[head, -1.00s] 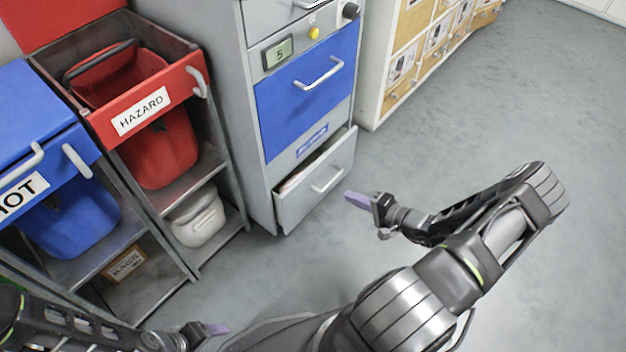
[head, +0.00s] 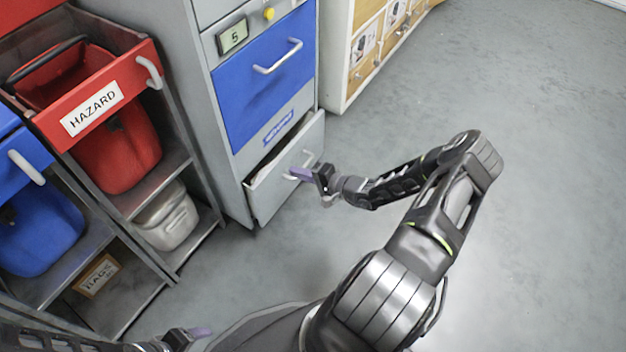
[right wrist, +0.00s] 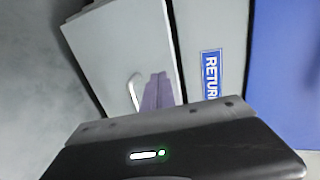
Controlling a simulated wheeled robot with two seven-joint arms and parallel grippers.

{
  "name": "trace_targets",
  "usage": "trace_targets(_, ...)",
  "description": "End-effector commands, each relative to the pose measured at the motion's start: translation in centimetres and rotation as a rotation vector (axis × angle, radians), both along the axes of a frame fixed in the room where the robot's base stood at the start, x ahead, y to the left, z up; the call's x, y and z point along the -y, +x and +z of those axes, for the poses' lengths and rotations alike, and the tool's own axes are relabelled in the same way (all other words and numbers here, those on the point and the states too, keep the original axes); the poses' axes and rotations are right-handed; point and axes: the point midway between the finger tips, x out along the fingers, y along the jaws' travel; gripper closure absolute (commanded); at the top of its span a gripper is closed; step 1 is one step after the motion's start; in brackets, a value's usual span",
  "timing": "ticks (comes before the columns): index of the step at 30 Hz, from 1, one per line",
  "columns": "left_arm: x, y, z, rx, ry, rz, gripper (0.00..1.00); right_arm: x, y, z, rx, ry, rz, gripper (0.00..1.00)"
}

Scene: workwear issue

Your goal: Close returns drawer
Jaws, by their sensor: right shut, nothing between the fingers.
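The returns drawer (head: 285,173) is the grey bottom drawer of the grey cabinet, and it stands partly open with a gap showing at its top. Its pale handle (head: 303,166) is on the front. My right gripper (head: 301,174) is shut and empty, with its purple fingertips at the handle in the head view. In the right wrist view the purple fingers (right wrist: 158,92) overlap the drawer front (right wrist: 125,55) beside the handle (right wrist: 134,92); whether they touch it I cannot tell. My left gripper (head: 201,332) is low at the bottom edge, its jaws unclear.
A blue panel (head: 262,85) with a handle is above the drawer, with a blue returns label (right wrist: 211,75) between. A red HAZARD bin (head: 110,150) and a blue bin (head: 40,225) stand in racks at left. The floor (head: 540,200) at right is clear.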

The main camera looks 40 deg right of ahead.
Motion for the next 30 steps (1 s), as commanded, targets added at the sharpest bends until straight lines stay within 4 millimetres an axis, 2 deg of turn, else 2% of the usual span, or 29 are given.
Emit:
trace_targets(3, 0.0, 0.1, -1.0, 0.005, 0.001, 0.002, 0.26, -0.6, 1.8, -0.2, 0.001, 0.0, 0.001, 1.0)
trace_targets(7, 0.0, 0.2, -1.4, 0.006, 0.001, 0.002, 0.26, -1.0, 3.1, -0.1, 0.001, 0.0, 0.002, 1.0)
trace_targets(22, 0.1, 0.3, -1.5, 0.007, 0.001, 0.003, 0.26, -1.2, 3.9, 0.1, 0.0, 0.0, 0.001, 1.0)
trace_targets(30, 0.1, 0.3, -1.4, 0.007, 0.001, 0.003, 0.26, -2.4, 7.9, 0.1, 0.001, -0.001, 0.003, 1.0)
